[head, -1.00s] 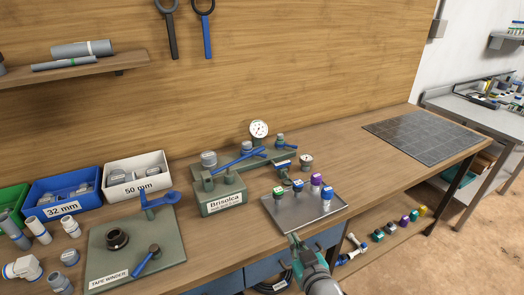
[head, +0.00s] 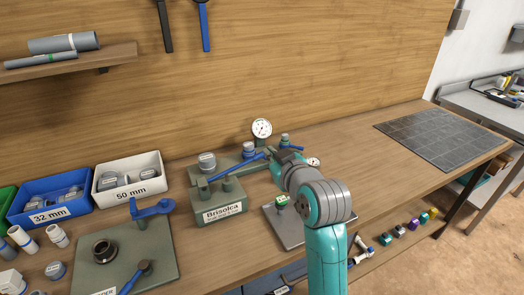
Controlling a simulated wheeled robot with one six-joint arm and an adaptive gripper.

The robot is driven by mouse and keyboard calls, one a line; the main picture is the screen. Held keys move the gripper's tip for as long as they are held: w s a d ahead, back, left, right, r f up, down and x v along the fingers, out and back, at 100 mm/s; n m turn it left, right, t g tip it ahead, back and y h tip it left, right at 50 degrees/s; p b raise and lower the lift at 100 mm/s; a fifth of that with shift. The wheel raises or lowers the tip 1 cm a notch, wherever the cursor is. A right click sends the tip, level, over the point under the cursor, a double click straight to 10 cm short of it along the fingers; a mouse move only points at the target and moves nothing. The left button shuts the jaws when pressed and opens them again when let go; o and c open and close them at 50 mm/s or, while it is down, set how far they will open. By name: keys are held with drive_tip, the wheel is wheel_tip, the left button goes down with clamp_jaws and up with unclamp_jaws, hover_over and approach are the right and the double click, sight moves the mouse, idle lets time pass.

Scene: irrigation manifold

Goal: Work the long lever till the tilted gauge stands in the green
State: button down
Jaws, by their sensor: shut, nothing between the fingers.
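The long blue lever (head: 236,167) slants across the front of the green Brisolca manifold (head: 222,207), its right end higher in the picture. A round white gauge (head: 261,128) stands at the back of the manifold, facing me. A smaller gauge (head: 314,162) on the right, leaning back, is partly hidden behind my arm. Neither needle can be read at this size. My gripper (head: 279,160) is shut and empty, mostly hidden by my wrist. It is by the manifold's right end, right of the long lever; I cannot tell whether it touches anything.
A metal tray (head: 284,230) with a green-capped valve (head: 281,201) lies in front, partly behind my arm. The tape winder plate (head: 150,255) and the 50 mm bin (head: 130,184) stand left. A dark tiled mat (head: 440,137) lies right, with bare bench before it.

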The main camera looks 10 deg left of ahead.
drive_tip(key=w+a+f, duration=0.4)
drive_tip(key=w+f, duration=0.2)
drive_tip(key=w, duration=0.3)
drive_tip(key=shift+f, duration=0.2)
idle(0.3)
